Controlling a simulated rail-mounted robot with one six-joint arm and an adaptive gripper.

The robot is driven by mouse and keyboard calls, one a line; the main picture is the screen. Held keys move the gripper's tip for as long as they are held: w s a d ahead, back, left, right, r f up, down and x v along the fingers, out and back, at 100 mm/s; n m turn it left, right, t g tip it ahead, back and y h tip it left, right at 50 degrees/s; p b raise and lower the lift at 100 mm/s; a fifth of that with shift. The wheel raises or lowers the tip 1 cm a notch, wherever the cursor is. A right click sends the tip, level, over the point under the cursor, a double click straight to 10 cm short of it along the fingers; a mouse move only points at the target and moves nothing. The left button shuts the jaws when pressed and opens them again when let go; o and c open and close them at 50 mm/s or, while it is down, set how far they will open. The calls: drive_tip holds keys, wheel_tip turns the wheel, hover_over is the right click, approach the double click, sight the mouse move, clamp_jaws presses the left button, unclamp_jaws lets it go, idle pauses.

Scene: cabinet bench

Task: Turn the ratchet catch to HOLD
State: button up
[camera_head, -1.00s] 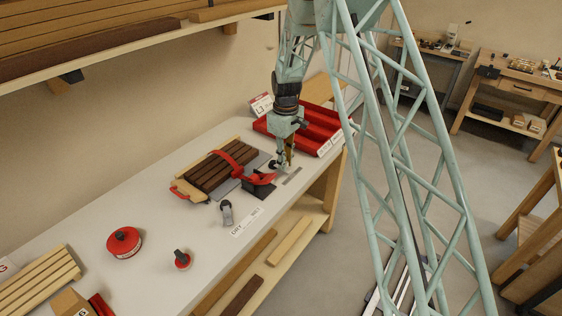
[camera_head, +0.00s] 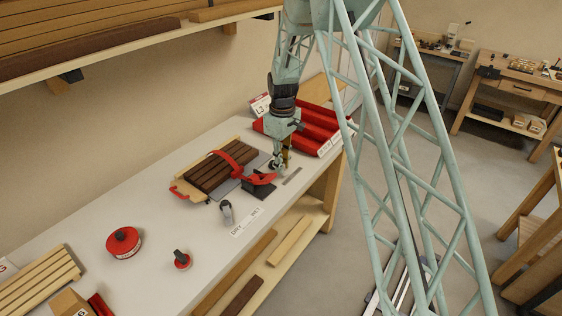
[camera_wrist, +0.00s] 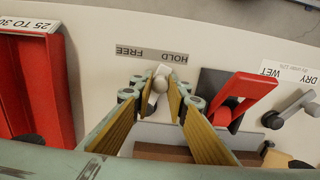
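The ratchet catch (camera_wrist: 158,84) is a small pale lever with a rounded end, in the middle of the wrist view. A grey label (camera_wrist: 152,54) reading HOLD and FREE, upside down, lies just beyond it. The catch's end points toward the label; I cannot tell which word it is set to. My gripper (camera_wrist: 160,88) has its two tan-padded fingers on either side of the catch, seemingly apart from it. In the head view my gripper (camera_head: 279,166) is low over the bench beside the strap's end, and hides most of the catch.
A red clamp handle (camera_wrist: 243,94) stands close to the right of my fingers in the wrist view. Beyond it is a grey lever (camera_wrist: 287,109) by a DRY/WET label. A red tray (camera_wrist: 35,85) is at left. Strapped dark boards (camera_head: 207,171) lie beside my gripper.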

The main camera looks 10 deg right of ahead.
drive_tip(key=shift+s+a, duration=0.2)
drive_tip(key=shift+a, duration=0.4)
drive_tip(key=shift+c, duration=0.2)
drive_tip(key=shift+a, duration=0.4)
idle(0.6)
drive_tip(key=o, duration=0.7)
drive_tip(key=shift+s, duration=0.1)
drive_tip(key=shift+o, duration=0.2)
drive_tip(key=shift+r, duration=0.15)
wheel_tip(320, 180, up, 9)
drive_tip(key=p, duration=0.3)
idle(0.4)
idle(0.5)
